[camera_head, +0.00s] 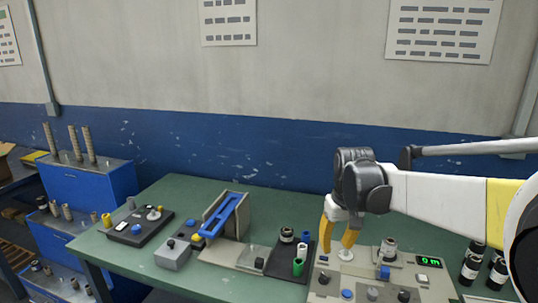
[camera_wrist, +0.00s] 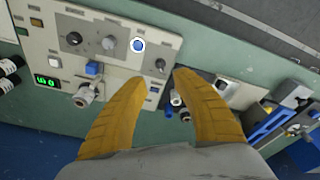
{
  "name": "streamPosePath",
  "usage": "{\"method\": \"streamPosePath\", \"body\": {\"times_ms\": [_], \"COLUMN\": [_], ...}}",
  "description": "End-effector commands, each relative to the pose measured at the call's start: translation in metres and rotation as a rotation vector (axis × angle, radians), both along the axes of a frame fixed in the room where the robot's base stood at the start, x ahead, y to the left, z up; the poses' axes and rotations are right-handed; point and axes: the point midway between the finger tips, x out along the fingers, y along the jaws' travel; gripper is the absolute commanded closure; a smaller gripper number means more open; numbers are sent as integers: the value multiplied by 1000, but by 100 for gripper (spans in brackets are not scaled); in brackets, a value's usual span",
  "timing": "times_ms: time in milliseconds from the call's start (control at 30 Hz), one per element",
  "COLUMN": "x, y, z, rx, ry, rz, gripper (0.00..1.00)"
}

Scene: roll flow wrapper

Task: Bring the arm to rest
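My gripper (camera_head: 337,236) hangs above the right part of the green table, over the edge of a beige control panel (camera_head: 332,285). Its two yellow fingers point down in the head view. In the wrist view my gripper (camera_wrist: 156,90) shows its fingers spread apart with nothing between them. My white arm reaches in from the right side of the head view. The control panel also shows in the wrist view (camera_wrist: 60,50), with knobs, a blue button and a green-lit display.
Left of the gripper, a dark tray (camera_head: 270,264) holds small rolls, including a green one (camera_head: 298,267). Further left stand a blue-railed device (camera_head: 222,216) and a black control box (camera_head: 130,236). Dark rolls (camera_head: 471,268) stand at the right. Blue stepped cabinets (camera_head: 85,190) stand left of the table.

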Motion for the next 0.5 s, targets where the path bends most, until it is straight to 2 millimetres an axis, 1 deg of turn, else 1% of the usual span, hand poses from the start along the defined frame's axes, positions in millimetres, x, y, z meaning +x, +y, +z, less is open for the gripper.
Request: {"method": "streamPosePath", "body": {"times_ms": [33, 100, 233, 300, 367, 400, 500], "x": [-22, -47, -95, -121, -142, -156, -187], "y": [0, 0, 0, 0, 0, 0, 0], "z": [12, 25, 40, 42, 42, 40, 32], "rx": [2, 6, 15, 21, 27, 32, 42], "ry": [-33, -83, -175, -224, -266, -294, -357], "rz": [-11, -29, -61, -79, -92, -101, -123], "gripper": [67, 67, 67, 67, 67, 67, 67]}}
